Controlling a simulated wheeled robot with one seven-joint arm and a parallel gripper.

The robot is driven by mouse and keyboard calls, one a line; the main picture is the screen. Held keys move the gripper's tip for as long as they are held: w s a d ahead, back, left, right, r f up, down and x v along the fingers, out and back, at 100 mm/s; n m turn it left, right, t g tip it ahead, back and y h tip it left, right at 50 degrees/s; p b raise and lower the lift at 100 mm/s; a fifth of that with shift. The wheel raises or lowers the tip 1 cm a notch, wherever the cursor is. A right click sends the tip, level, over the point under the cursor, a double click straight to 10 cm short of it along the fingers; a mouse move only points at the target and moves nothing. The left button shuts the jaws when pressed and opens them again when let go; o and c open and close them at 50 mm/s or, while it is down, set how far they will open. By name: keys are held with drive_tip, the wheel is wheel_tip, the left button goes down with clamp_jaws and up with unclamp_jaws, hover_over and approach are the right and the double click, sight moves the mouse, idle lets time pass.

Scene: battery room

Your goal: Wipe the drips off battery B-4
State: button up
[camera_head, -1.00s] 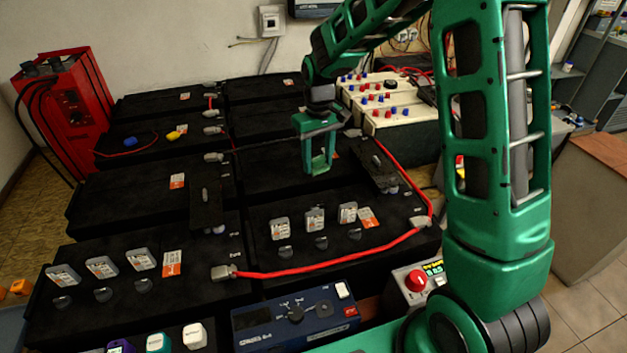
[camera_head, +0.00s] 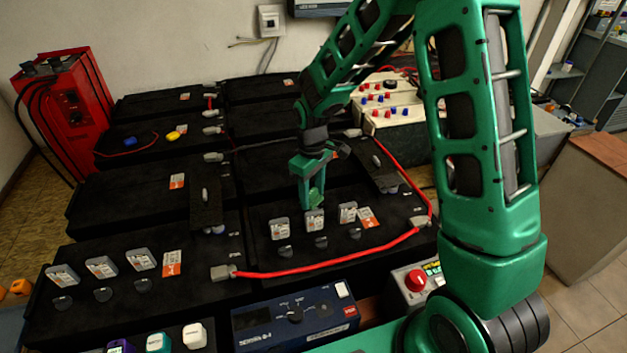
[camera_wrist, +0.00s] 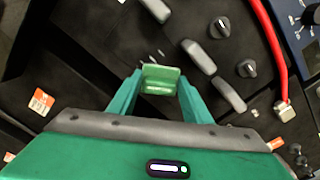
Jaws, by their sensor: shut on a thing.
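My gripper (camera_head: 315,190) is shut on a small light green pad (camera_wrist: 160,79). The pad sits between the fingertips in the wrist view and also shows below the fingers in the head view (camera_head: 317,197). The gripper hangs over the back part of the black front-right battery (camera_head: 265,245), just behind its row of grey caps. I cannot read which battery is B-4. Small pale marks (camera_wrist: 153,56) lie on the black surface just beyond the pad; I cannot tell whether they are drips. Whether the pad touches the battery is unclear.
Several grey upright caps (camera_head: 279,229) stand close in front of the gripper. A red cable (camera_head: 330,268) runs along the battery's front and right edges. A blue meter box (camera_head: 295,318) stands in front. A red charger (camera_head: 66,117) stands at the left.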

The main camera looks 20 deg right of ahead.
sight(323, 199)
drive_tip(key=shift+f, duration=0.85)
drive_tip(key=shift+d+f, duration=0.15)
drive_tip(key=shift+f, duration=0.75)
drive_tip(key=shift+d, duration=1.9)
drive_tip(key=shift+a, duration=2.05)
wheel_tip(323, 199, up, 2)
drive_tip(key=shift+w+r, duration=0.1)
drive_tip(key=shift+r, duration=0.1)
drive_tip(key=shift+a+r, duration=0.1)
drive_tip(key=shift+r, duration=2.8)
